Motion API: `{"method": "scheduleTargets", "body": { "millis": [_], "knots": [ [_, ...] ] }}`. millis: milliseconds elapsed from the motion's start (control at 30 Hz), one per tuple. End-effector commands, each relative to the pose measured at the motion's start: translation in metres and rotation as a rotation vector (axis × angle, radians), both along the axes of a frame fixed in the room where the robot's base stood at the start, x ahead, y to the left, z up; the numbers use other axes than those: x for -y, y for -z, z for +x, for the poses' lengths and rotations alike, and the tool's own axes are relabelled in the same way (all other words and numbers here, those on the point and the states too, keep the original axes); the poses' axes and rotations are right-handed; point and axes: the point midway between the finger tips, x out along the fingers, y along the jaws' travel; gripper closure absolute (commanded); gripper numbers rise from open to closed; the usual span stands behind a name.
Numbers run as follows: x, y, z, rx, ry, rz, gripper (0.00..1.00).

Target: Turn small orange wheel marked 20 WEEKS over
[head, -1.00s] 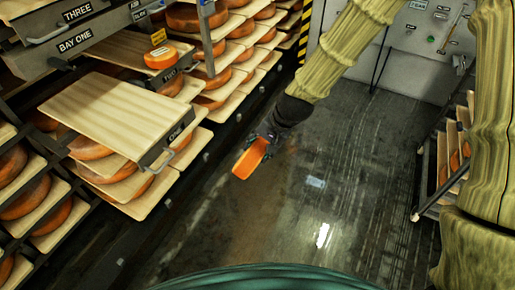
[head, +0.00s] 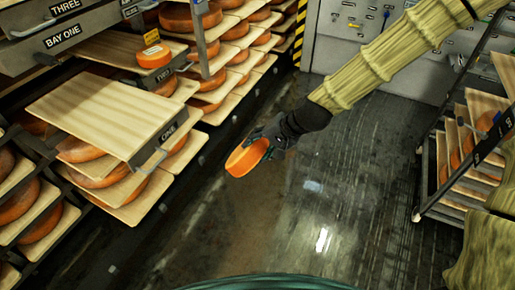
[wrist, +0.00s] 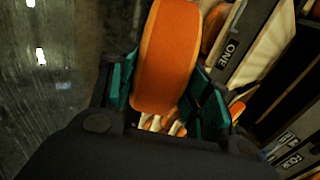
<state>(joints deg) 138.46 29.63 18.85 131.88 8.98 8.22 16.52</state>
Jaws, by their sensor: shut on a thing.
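A small orange wheel (head: 246,158) is held in the air over the aisle floor by my gripper (head: 266,143). It is tilted, and I can read no marking on it. In the wrist view the wheel (wrist: 168,55) stands between the two teal fingers of my gripper (wrist: 165,90), which are shut on its sides. Another small orange wheel (head: 154,56) lies flat on the board marked TWO at the upper left, beside a small yellow sign (head: 151,37). Its lettering is too small to read.
An empty wooden board (head: 100,110) marked ONE juts out from the rack, left of the held wheel. Racks of larger wheels (head: 205,82) line the left side. A cart (head: 440,175) with tilted boards stands at right. The floor (head: 340,190) between is clear.

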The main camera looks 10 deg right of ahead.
Motion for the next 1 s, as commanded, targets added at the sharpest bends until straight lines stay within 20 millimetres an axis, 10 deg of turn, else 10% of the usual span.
{"method": "scheduleTargets", "body": {
  "millis": [1000],
  "knots": [
    [0.0075,0.0102,-0.0051,0.12,0.001,0.164,1.0]
  ]
}}
